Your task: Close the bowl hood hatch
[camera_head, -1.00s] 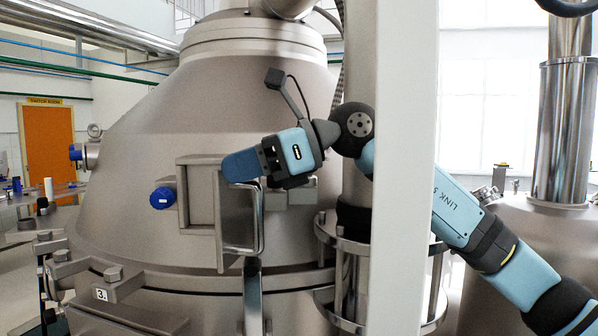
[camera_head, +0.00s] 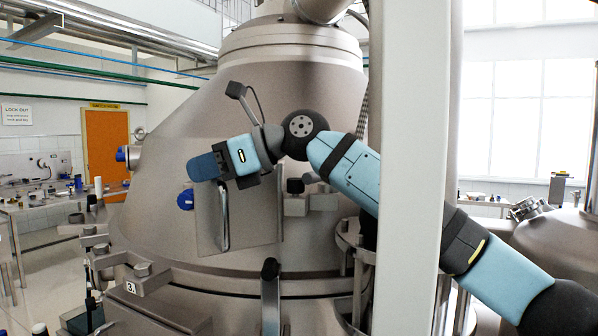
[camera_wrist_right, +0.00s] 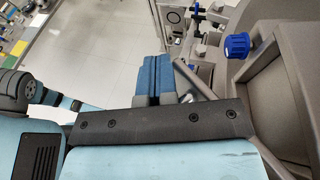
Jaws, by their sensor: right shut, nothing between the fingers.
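The bowl hood (camera_head: 290,100) is a large grey metal cone. Its hatch (camera_head: 255,225) is a flat grey plate with a vertical bar handle (camera_head: 223,215); it faces the head camera broadly and hides the frame behind it. I cannot tell how wide its gap is. A blue knob (camera_head: 186,200) is at its left, also in the wrist view (camera_wrist_right: 237,45). My right gripper (camera_head: 204,167), blue fingers together and empty, is at the plate's upper left, above the handle. In the wrist view the fingers (camera_wrist_right: 154,80) are left of a framed recess (camera_wrist_right: 292,105). My left gripper is not in view.
Hinge blocks (camera_head: 308,203) stand right of the hatch. A white post (camera_head: 412,150) crosses in front of my right arm. A black-topped lever (camera_head: 270,285) rises below the hatch. Benches and an orange door (camera_head: 107,145) are at the far left.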

